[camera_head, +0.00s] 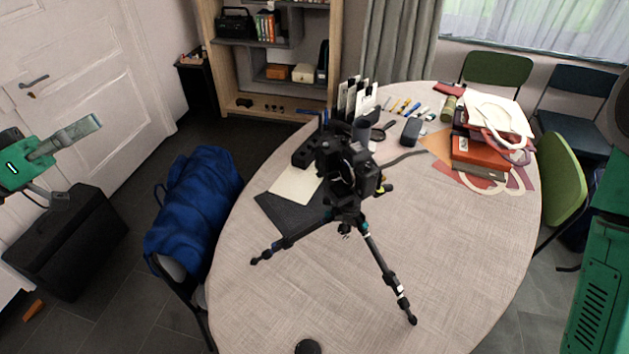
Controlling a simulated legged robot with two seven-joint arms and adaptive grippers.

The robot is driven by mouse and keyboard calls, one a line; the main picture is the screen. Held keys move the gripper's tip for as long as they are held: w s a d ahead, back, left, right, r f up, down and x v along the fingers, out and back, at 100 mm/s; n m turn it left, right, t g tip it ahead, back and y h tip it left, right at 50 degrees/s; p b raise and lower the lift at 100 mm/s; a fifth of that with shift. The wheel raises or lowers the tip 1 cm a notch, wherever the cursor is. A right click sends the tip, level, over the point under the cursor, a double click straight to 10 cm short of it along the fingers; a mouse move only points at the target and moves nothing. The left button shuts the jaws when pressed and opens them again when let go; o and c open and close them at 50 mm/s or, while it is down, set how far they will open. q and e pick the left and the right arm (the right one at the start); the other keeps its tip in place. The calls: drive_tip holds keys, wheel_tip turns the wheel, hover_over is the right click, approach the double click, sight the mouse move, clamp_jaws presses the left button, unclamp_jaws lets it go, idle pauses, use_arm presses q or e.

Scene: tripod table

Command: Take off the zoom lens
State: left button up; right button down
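A black camera (368,178) is mounted on a black tripod (372,250) that stands with spread legs on the oval table (450,270). A zoom lens cannot be told apart clearly from the dark camera body and tripod head. My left gripper (76,165), green with grey fingers, is at the far left, off the table and well away from the camera. Its fingers are apart and nothing is between them. My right gripper is not in view.
Books and papers (485,140) fill the back right. A small dark round object (308,346) is at the front edge. A chair with blue cloth (195,205) stands left. The table's right front is clear.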

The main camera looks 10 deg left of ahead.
use_arm(q)
drive_tip(key=s+a+r, duration=0.2)
drive_tip(key=s+r, duration=0.1)
drive_tip(key=s, duration=0.2)
drive_tip(key=shift+r, duration=0.2)
idle(0.5)
clamp_jaws()
drive_tip(key=shift+w, duration=0.1)
drive_tip(key=w+d+f+b, duration=0.3)
drive_tip(key=w+f, duration=0.3)
drive_tip(key=w, duration=0.3)
drive_tip(key=w+d+f+g+y+b, duration=0.1)
drive_tip(key=w+d+f+b, duration=0.2)
drive_tip(key=w+d+f, duration=0.2)
drive_tip(key=w+d+f+n+b, duration=0.1)
drive_tip(key=w+d+f+b, duration=0.2)
drive_tip(key=w+f, duration=0.5)
drive_tip(key=shift+w+d+f+g+y+b, duration=0.25)
drive_tip(key=shift+w+d+b, duration=0.2)
drive_tip(key=shift+w, duration=2.6)
idle(1.0)
